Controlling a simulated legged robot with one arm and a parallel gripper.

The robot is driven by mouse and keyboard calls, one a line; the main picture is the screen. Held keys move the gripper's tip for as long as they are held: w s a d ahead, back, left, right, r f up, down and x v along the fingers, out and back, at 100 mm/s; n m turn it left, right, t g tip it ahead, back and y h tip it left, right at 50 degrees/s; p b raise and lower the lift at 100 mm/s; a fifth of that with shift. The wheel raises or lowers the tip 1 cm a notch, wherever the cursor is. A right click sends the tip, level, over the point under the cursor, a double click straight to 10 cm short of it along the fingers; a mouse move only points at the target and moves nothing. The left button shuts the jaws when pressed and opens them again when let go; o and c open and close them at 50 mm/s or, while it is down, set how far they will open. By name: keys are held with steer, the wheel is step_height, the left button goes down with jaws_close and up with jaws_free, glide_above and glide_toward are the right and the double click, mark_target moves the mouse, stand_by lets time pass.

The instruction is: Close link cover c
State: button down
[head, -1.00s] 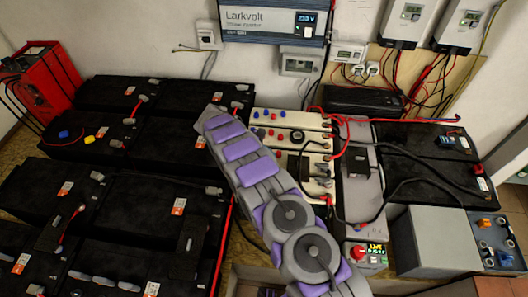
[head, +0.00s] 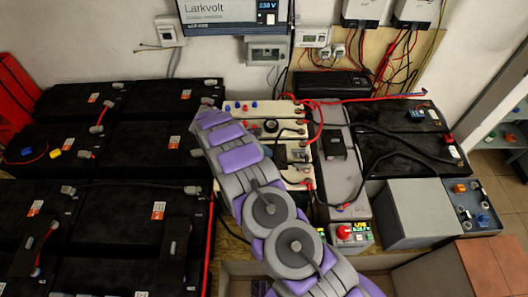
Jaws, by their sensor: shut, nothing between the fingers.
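My gripper (head: 205,120) is at the far end of my purple and grey arm, shut and empty, above the right edge of the black batteries. No lettering marks link cover c, so I cannot tell which piece it is. Two dark narrow pieces that could be link covers show on the near batteries: one (head: 174,244) at the middle right and one (head: 36,248) at the left. Whether they stand open or lie flat is unclear. The gripper is apart from both in the picture, farther back.
Black batteries (head: 113,212) with orange labels and cables fill the left. Right of my arm are cream modules (head: 245,107), a grey box (head: 341,180) with looping cables, and more batteries (head: 392,115). A grey case (head: 412,222) stands at the right. A Larkvolt unit (head: 225,15) hangs on the wall.

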steer(key=d+p, duration=0.4)
steer(key=d, duration=0.7)
stand_by(0.3)
